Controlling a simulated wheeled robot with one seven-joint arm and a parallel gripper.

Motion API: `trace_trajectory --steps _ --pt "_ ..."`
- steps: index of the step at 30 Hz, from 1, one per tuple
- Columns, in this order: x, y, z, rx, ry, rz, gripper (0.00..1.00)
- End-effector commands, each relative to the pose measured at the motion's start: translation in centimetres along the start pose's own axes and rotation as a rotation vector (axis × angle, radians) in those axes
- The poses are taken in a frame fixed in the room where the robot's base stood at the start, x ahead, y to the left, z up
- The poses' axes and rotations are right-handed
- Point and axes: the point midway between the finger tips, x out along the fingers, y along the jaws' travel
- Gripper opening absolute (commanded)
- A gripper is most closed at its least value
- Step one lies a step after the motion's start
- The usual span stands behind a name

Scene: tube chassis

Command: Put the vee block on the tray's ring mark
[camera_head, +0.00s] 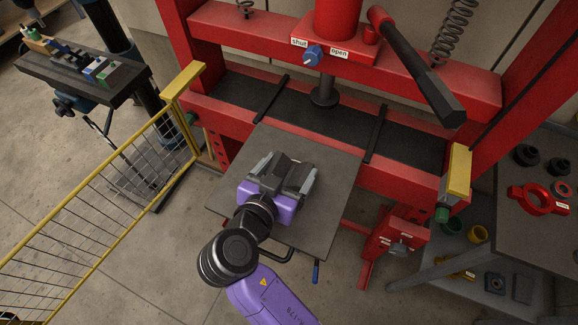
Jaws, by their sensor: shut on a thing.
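My gripper (284,177), purple with grey fingers, is in the middle of the view, above a flat grey plate that looks like the tray (333,180). It is shut on a dark grey block, apparently the vee block (291,172), which is largely covered by the fingers. I cannot tell whether the block touches the tray. No ring mark shows on the bare parts of the tray; the gripper and arm hide part of its surface.
A red press (420,75) stands behind the tray, with its ram (323,92) above the bed and a black lever (420,72) at right. A yellow mesh fence (110,175) is at left. A cart (510,225) with a red ring tool (538,199) is at right.

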Motion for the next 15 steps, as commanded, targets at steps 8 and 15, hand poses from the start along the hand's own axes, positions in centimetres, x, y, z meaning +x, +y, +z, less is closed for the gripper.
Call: trace_trajectory --steps 8,15 --pt "0.05 0.00 0.11 0.000 0.000 0.000 1.00" --pt "-0.38 -0.05 -0.09 0.000 0.000 -0.001 1.00"
